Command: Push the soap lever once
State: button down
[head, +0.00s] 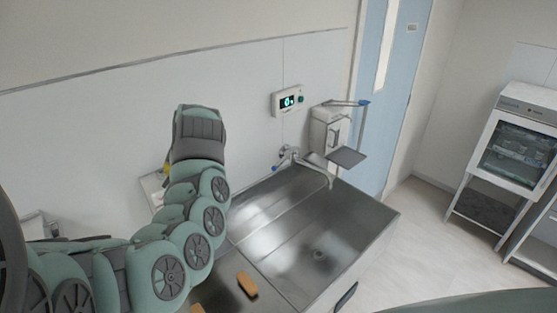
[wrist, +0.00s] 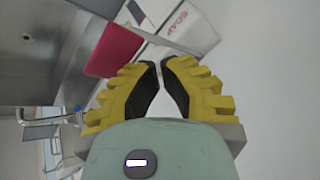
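A white box marked SOAP (wrist: 187,30) is in the wrist view, just beyond my fingertips. A flat red-pink plate (wrist: 112,50) and a thin grey bar show beside it; I cannot tell which is the lever. My gripper (wrist: 160,66) has yellow fingers with black pads. Its tips are almost together with nothing between them, and I cannot tell whether they touch the box. In the head view my arm hides most of the gripper. A pale box (head: 151,187), partly hidden, is on the wall by it.
A steel sink (head: 315,225) with a wall tap (head: 318,170) lies right of my arm. Farther right are a wall display (head: 288,101) and a white dispenser (head: 326,132) with a blue-tipped arm and a grey tray (head: 347,157). A brown block (head: 247,284) lies on the near counter.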

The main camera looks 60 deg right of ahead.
jog(key=shift+s+f+b, duration=0.3)
jog(key=shift+f, duration=0.35)
dwell(0.5)
dwell(0.5)
jog(key=shift+w+r+p, duration=0.3)
jog(key=shift+r, duration=0.65)
jog(key=shift+w+r+p, duration=0.25)
jog(key=shift+r, duration=0.7)
jog(key=r, duration=0.2)
jog(key=w+r, duration=0.1)
jog(key=r, duration=0.2)
jog(key=shift+w+d, duration=0.15)
jog(key=shift+d, duration=0.05)
jog(key=shift+w+f, duration=0.1)
